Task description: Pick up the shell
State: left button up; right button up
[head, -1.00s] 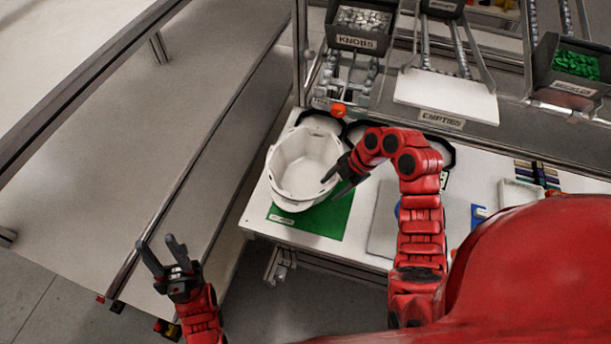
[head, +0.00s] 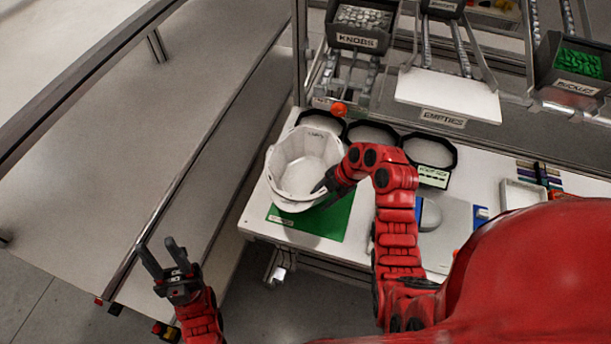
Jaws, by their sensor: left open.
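The white helmet shell (head: 298,168) sits open side up on the white workbench, its lower part over the green mat (head: 330,222). My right gripper (head: 320,190) is at the shell's right front rim, with its dark fingertips overlapping the rim. Whether its fingers are closed on the rim cannot be told at this size. My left gripper (head: 158,243) is open and empty, out over the floor side at the lower left, well apart from the shell.
Black-rimmed trays (head: 430,150) stand behind the shell along the bench. A KNOBS bin (head: 360,42), an EMPTIES shelf (head: 447,95) and a bin of green pieces (head: 575,65) are at the back. A grey table (head: 140,130) fills the left.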

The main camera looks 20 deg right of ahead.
grip_shut()
dwell(1.2)
